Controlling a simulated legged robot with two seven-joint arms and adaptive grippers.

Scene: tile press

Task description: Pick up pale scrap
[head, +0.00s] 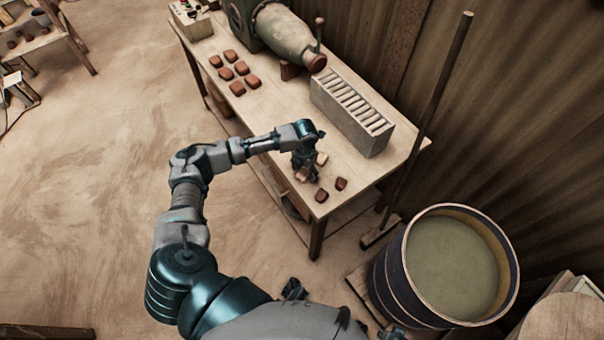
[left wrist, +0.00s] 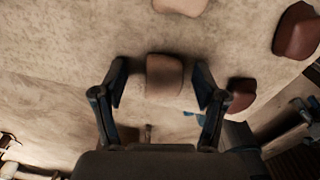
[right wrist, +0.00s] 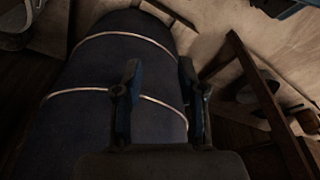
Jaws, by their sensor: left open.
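Two pale tan scraps lie near the front end of the wooden bench. One (left wrist: 164,76) is between the spread fingers of my left gripper (left wrist: 161,88) in the left wrist view, with room on both sides. The other (left wrist: 182,5) is cut by that view's top edge. In the head view, pale scraps show beside the gripper (head: 303,170), one to its right (head: 321,158) and one partly hidden below it (head: 302,175). The gripper is open and empty, pointing down over the bench. My right gripper (right wrist: 160,92) is open and empty near the drum.
Two dark red-brown scraps (head: 341,184) (head: 321,195) lie close by. Several brown tiles (head: 238,88) sit farther up the bench (head: 270,110). A grey rack (head: 345,115) and a green press (head: 285,30) stand behind. A drum (head: 385,270) stands at right, and a pole leans nearby.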

